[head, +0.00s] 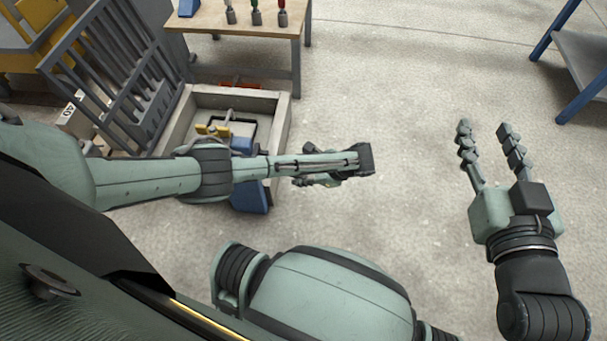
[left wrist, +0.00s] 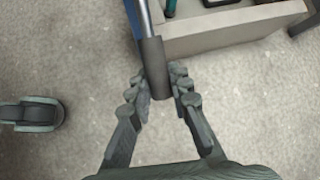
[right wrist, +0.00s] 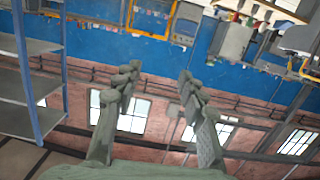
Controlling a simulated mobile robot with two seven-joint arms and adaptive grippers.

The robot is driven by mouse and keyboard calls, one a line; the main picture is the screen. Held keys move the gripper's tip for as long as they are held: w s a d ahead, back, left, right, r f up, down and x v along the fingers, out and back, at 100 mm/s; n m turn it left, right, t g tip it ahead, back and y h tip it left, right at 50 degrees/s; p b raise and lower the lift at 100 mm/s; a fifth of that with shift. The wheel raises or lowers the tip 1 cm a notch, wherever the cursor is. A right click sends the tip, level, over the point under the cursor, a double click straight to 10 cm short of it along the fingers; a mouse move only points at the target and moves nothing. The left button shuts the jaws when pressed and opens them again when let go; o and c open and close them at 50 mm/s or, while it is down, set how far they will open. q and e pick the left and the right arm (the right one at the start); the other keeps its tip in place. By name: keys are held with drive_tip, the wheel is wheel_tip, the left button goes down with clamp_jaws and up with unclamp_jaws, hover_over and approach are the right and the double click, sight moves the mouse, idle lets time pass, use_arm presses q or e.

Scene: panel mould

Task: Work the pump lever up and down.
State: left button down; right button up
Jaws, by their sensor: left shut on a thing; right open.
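The pump lever shows in the left wrist view as a metal rod with a dark grip (left wrist: 156,68). My left gripper (left wrist: 160,84) is shut on this grip, one finger on each side. In the head view my left gripper (head: 305,181) is low beside its own forearm, which hides most of the lever. Blue parts (head: 250,198), seemingly of the pump, show below the arm, and a yellow part (head: 213,130) shows above it. My right gripper (head: 487,135) is open and empty over bare floor; its spread fingers also show in the right wrist view (right wrist: 160,75).
A wooden workbench (head: 240,20) is behind, and a blue-legged shelf (head: 580,60) stands far right. The middle floor is clear.

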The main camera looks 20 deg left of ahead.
use_arm(q)
drive_tip(key=shift+s+a+f, duration=0.1)
drive_tip(key=shift+a+f, duration=0.05)
drive_tip(key=shift+f, duration=0.05)
use_arm(e)
drive_tip(key=shift+a+r+t+y, duration=0.15)
drive_tip(key=shift+a+r+t, duration=0.1)
drive_tip(key=shift+r, duration=0.25)
drive_tip(key=shift+a+r+t+y, duration=0.15)
drive_tip(key=shift+a+r+t, duration=0.1)
drive_tip(key=shift+r, duration=0.2)
use_arm(q)
drive_tip(key=c, duration=1.4)
unclamp_jaws()
drive_tip(key=shift+o, duration=0.2)
drive_tip(key=v, duration=1.2)
drive_tip(key=shift+d, duration=0.2)
drive_tip(key=shift+d+f, duration=0.1)
drive_tip(key=shift+f, duration=0.1)
use_arm(e)
drive_tip(key=shift+d, duration=0.1)
